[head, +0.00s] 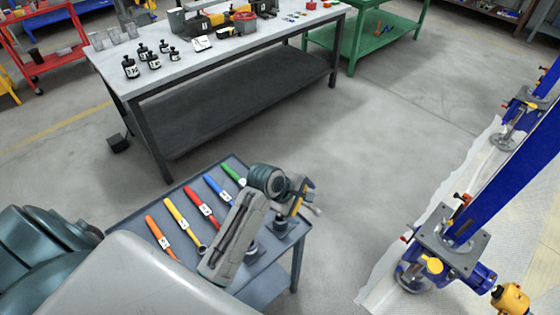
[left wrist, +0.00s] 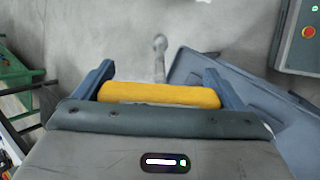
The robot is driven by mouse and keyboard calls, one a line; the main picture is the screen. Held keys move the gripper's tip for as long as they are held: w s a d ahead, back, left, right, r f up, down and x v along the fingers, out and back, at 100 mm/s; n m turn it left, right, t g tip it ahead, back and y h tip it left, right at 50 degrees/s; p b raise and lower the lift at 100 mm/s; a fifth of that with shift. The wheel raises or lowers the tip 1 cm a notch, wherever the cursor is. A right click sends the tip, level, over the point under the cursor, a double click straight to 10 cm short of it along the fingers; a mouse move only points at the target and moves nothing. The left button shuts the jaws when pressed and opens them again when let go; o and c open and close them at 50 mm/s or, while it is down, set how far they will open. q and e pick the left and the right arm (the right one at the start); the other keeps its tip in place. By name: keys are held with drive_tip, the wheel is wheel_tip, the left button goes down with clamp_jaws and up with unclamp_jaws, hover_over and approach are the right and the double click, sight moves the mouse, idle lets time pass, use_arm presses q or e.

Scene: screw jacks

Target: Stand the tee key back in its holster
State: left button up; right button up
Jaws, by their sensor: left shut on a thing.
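The tee key has a yellow handle and a grey shaft. In the left wrist view its yellow handle (left wrist: 158,95) lies crosswise between my two fingers, and its shaft (left wrist: 160,62) points away over the floor. My left gripper (head: 301,198) is shut on the handle, above the right edge of the small blue-grey cart (head: 141,217). In the head view the shaft tip (head: 317,211) shows just right of the fingers. A dark round fitting (head: 281,228) on the cart below the gripper may be the holster; its opening cannot be made out. My right gripper is not in view.
Several coloured-handled tools, including a red one (head: 201,207), lie on the cart left of my arm. A blue jacked column (head: 505,190) stands at the right. The floor between is clear.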

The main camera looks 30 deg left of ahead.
use_arm(q)
drive_tip(key=s+a+r+m+g+y+p, duration=0.1)
drive_tip(key=a+r+m+g+y+p, duration=0.3)
drive_tip(key=a+r+p, duration=0.4)
wheel_tip(320, 180, down, 6)
drive_tip(key=d+n+g+b, duration=0.1)
drive_tip(key=d, duration=0.1)
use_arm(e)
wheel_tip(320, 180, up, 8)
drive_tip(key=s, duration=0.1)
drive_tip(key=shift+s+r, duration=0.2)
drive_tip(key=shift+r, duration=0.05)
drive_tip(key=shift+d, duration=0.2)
use_arm(q)
drive_tip(key=shift+f, duration=0.15)
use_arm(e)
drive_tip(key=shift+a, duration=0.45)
use_arm(q)
drive_tip(key=shift+f, duration=0.15)
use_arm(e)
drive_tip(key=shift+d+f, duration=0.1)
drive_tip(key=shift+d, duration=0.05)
